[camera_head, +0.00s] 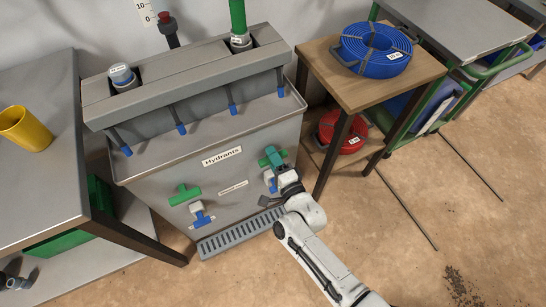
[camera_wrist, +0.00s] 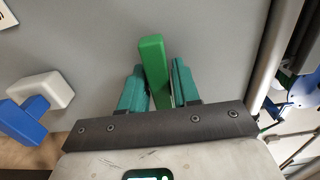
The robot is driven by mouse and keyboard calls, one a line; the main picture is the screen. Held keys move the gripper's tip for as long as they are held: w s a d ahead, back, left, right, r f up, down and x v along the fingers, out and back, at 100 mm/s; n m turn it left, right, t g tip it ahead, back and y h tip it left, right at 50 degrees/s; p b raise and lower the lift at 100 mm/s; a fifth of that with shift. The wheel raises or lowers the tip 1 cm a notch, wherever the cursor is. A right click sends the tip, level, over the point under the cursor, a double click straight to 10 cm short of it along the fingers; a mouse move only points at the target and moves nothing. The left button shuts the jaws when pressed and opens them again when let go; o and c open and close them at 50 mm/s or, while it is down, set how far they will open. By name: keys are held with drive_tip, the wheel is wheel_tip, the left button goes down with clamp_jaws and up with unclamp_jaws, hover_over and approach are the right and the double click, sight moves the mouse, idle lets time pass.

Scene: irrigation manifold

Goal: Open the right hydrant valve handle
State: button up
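The right hydrant valve handle is a green bar (camera_wrist: 154,70), upright and slightly tilted in the wrist view, on the grey front panel. My gripper (camera_wrist: 158,85) has its two teal fingers on either side of this bar. The gaps beside the bar are very narrow, and I cannot tell whether the fingers touch it. The left hydrant has a green handle (camera_head: 185,194) lying roughly level, away from my gripper.
A white and blue outlet (camera_wrist: 35,100) sits left of my gripper in the wrist view. A slotted grate (camera_head: 240,233) runs along the panel's foot. A wooden table (camera_head: 349,88) with a blue hose coil (camera_head: 376,50) stands to the right. The floor in front is open.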

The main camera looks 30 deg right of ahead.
clamp_jaws()
drive_tip(key=shift+n, duration=0.3)
drive_tip(key=n, duration=0.3)
drive_tip(key=n+p, duration=0.1)
drive_tip(key=n, duration=0.8)
drive_tip(key=shift+n+p, duration=0.3)
drive_tip(key=shift+p, duration=0.1)
drive_tip(key=n, duration=0.5)
drive_tip(key=shift+f+p, duration=0.1)
drive_tip(key=shift+p, duration=0.25)
drive_tip(key=shift+n, duration=0.3)
